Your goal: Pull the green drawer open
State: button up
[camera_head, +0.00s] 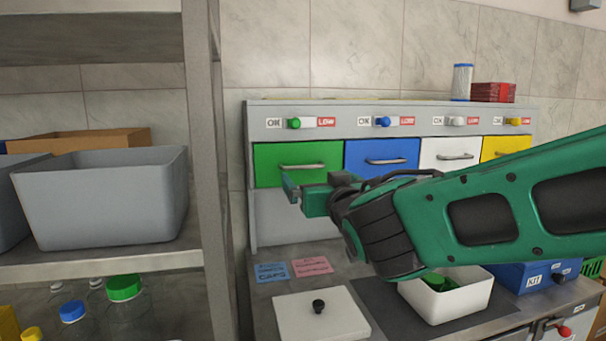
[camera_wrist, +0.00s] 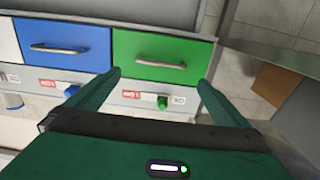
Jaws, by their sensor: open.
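The green drawer (camera_head: 270,170) is at the left end of the row of drawers in the head view, with a metal bar handle (camera_head: 303,167) across its front. It looks shut, flush with the blue drawer beside it. My gripper (camera_head: 290,188) is in front of the green drawer, a little below the handle in the picture. In the wrist view the drawer (camera_wrist: 140,46) and its handle (camera_wrist: 161,62) lie beyond the two spread fingers (camera_wrist: 158,82). The gripper is open and empty. The handle appears apart from the fingers; the exact gap is hard to tell.
Blue (camera_head: 362,157), white (camera_head: 440,149) and yellow drawers stand to the right. Sliders sit above them. A shelf post (camera_head: 209,180) and grey bin (camera_head: 105,200) are at the left. Below are a white lid (camera_head: 345,315) and a white box (camera_head: 470,303) with green caps.

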aim_at(304, 168)
jog(key=x, duration=0.9)
jog(key=shift+a+f, duration=0.1)
